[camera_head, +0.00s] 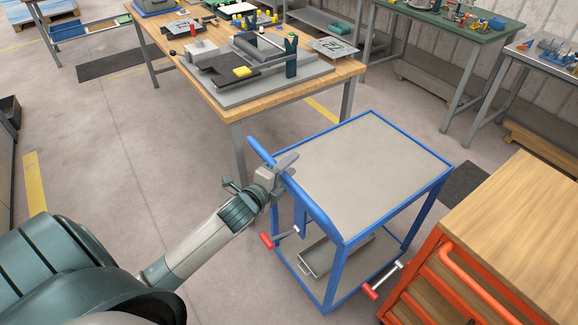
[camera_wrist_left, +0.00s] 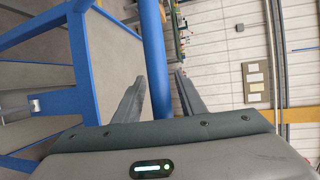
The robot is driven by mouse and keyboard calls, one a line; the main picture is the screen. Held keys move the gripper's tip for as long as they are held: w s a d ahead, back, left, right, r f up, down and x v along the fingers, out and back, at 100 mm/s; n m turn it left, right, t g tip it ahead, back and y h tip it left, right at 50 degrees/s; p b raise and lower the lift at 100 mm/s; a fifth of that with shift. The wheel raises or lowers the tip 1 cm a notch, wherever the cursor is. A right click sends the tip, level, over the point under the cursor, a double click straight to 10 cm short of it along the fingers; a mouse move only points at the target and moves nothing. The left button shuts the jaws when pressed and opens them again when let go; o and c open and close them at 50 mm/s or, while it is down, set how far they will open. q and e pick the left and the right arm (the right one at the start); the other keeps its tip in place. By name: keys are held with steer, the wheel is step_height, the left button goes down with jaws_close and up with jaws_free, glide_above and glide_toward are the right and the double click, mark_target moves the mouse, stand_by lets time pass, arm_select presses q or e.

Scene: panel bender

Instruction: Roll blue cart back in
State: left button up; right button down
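The blue cart (camera_head: 363,160) stands upright right of centre in the head view, with a grey top, blue frame and lower shelf. Its thick blue handle bar (camera_head: 312,202) runs along its left side. My left gripper (camera_head: 287,168) is at the handle's upper part. In the left wrist view the blue bar (camera_wrist_left: 153,50) passes between the two fingers (camera_wrist_left: 161,75), which stand apart. A narrow gap shows between bar and right finger, so the gripper looks open around the bar. Part of the bar is hidden behind the palm. My right gripper is out of view.
A wooden workbench (camera_head: 222,101) stands behind the cart. An orange cabinet with a wooden top (camera_head: 520,225) stands close to its right. Red-ended levers (camera_head: 268,240) stick out low on the cart, and a grey tray (camera_head: 318,262) lies on its shelf. Floor is clear to the left.

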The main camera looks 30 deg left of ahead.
arm_select(q)
jaws_close()
steer(key=w+d+b, duration=0.2)
steer(key=w+d, duration=0.2)
steer(key=w, duration=0.7)
steer(key=w+d+b, duration=0.1)
steer(key=w+d, duration=0.4)
steer(key=w, duration=0.6)
steer(key=shift+w+r+b, duration=0.2)
steer(key=shift+b, duration=0.2)
